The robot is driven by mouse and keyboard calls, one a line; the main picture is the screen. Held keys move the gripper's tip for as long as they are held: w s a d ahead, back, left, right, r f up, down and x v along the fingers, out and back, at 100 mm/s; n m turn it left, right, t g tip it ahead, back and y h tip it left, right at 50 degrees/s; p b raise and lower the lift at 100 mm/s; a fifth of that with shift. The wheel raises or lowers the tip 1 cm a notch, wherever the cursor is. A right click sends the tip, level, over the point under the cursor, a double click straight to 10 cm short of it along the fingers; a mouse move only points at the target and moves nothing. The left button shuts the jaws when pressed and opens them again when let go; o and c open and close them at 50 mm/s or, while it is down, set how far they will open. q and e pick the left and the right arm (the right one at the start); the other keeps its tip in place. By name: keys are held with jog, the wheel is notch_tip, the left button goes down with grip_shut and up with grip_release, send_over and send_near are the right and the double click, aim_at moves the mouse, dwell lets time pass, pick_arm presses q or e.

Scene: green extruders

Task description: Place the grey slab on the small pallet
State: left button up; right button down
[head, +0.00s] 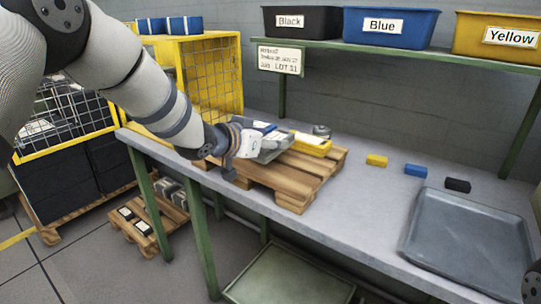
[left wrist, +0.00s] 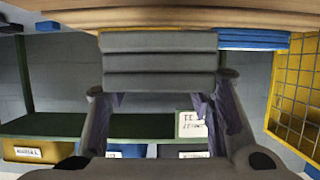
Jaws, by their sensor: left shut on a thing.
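The grey slab (left wrist: 160,62) is ridged and sits between the fingers of my left gripper (left wrist: 162,84) in the left wrist view. In the head view my left gripper (head: 240,147) is low over the near-left part of a wooden pallet (head: 298,182) on the table. The grey slab (head: 272,150) shows there just right of the gripper, beside a yellow slab (head: 311,143) on the pallet. A blue slab (head: 262,127) is partly hidden behind the grey one. I cannot tell whether the grey slab touches the pallet boards.
Yellow (head: 376,160), blue (head: 415,171) and black (head: 457,185) blocks lie right of the pallet. A grey tray (head: 412,250) fills the table's right end. Labelled bins stand on a shelf (head: 390,50) above. A yellow mesh cage (head: 215,80) is behind my left arm.

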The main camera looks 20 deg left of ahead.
pick_arm(q)
notch_tip(320, 180, down, 3)
jog(key=shift+w+d+f, duration=0.15)
jog(key=shift+f, duration=0.05)
jog(key=shift+f, duration=0.15)
jog(key=o, duration=1.4)
